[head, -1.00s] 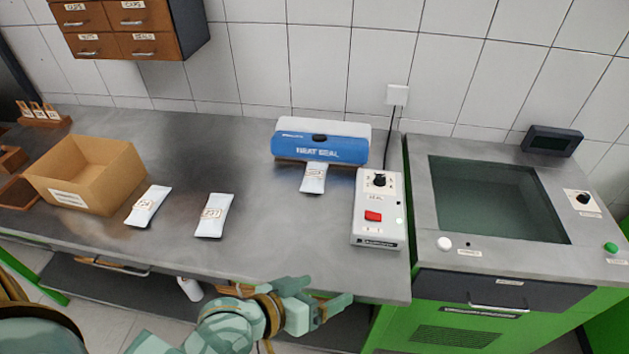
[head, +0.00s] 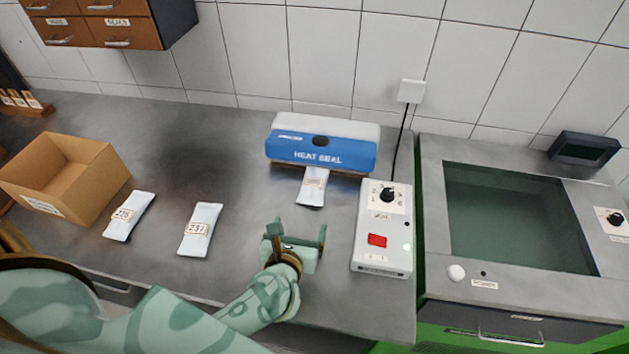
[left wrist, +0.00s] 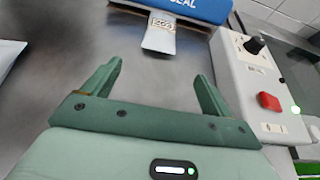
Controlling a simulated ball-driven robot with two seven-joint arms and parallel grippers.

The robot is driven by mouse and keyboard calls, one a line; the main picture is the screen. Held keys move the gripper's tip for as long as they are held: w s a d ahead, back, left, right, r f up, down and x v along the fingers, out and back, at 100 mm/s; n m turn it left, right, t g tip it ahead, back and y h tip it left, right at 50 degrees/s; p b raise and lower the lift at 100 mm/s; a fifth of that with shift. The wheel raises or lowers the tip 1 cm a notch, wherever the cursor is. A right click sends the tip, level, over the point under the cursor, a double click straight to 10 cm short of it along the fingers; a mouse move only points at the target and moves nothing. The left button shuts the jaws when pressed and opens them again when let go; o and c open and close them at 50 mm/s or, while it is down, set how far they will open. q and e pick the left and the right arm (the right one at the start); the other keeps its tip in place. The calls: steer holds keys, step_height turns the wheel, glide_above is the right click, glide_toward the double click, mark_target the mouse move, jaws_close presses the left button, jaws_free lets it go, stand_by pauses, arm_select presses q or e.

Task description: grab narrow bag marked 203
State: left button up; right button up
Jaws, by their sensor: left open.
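A narrow white bag (head: 312,187) lies with its far end under the front of the blue and white heat sealer (head: 320,150). In the left wrist view the same bag (left wrist: 160,38) carries a small label that seems to read 203. My left gripper (head: 295,236) is open and empty over the bench, on the near side of this bag and apart from it. In the left wrist view the bag lies ahead of the gap between the two fingers (left wrist: 157,72). My right gripper is not in view.
Two other white bags, one marked 237 (head: 200,230) and one left of it (head: 129,216), lie near an open cardboard box (head: 65,178). A control box (head: 384,230) with a knob and red switch stands right of my left gripper. The bench between is clear.

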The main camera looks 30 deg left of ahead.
arm_select(q)
glide_toward(311, 195)
steer(key=shift+w+f+b, duration=0.2)
steer(key=shift+f+b, duration=0.15)
steer(key=shift+f, duration=0.3)
steer(key=x, duration=0.3)
steer(key=shift+w, duration=0.1)
steer(key=shift+w+a+f+b, duration=0.1)
steer(key=shift+w+a+b, duration=0.15)
steer(key=shift+w, duration=0.2)
steer(key=b+x, duration=0.1)
steer(key=x, duration=0.4)
steer(key=shift+r, duration=0.2)
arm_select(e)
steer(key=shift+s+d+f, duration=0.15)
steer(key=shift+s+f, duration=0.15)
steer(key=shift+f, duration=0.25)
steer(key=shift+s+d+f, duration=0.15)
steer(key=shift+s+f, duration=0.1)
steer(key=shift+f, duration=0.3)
arm_select(q)
steer(key=shift+r, duration=0.1)
steer(key=shift+c, duration=0.3)
steer(key=c, duration=1.1)
steer(key=shift+c, duration=0.6)
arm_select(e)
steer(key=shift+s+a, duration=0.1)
arm_select(q)
steer(key=shift+r, duration=0.1)
